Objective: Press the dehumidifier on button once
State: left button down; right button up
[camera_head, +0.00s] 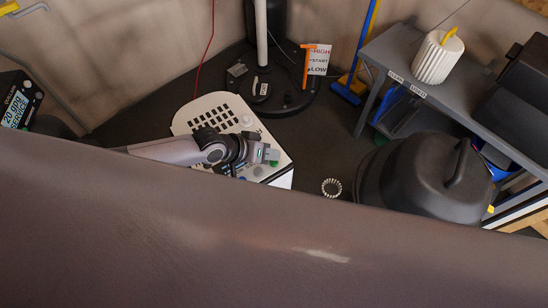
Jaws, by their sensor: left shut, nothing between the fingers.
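The white dehumidifier (218,106), with rows of dark vent slots on its top, stands on the dark floor left of the middle. My left arm comes in from the left across its top. My left gripper (272,156) is shut and empty, over the right part of the top panel. A small blue spot (258,171) shows on the panel just below the gripper. I cannot tell which spot is the on button, or whether the fingertips touch the panel. The arm hides part of the panel. My right gripper is out of view.
A stand base (262,92) and a sign reading HIGH, START, LOW (319,60) are behind the dehumidifier. A dark rounded bin (425,175) and a grey shelf (400,62) are at right. A pale ring (331,188) lies on the floor. The lower view is blocked up close.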

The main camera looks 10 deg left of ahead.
aim_at(271, 163)
pick_arm(q)
jog(key=shift+r, duration=0.1)
notch_tip(271, 163, up, 5)
jog(key=p, duration=0.4)
jog(key=shift+p, duration=0.4)
dwell(0.7)
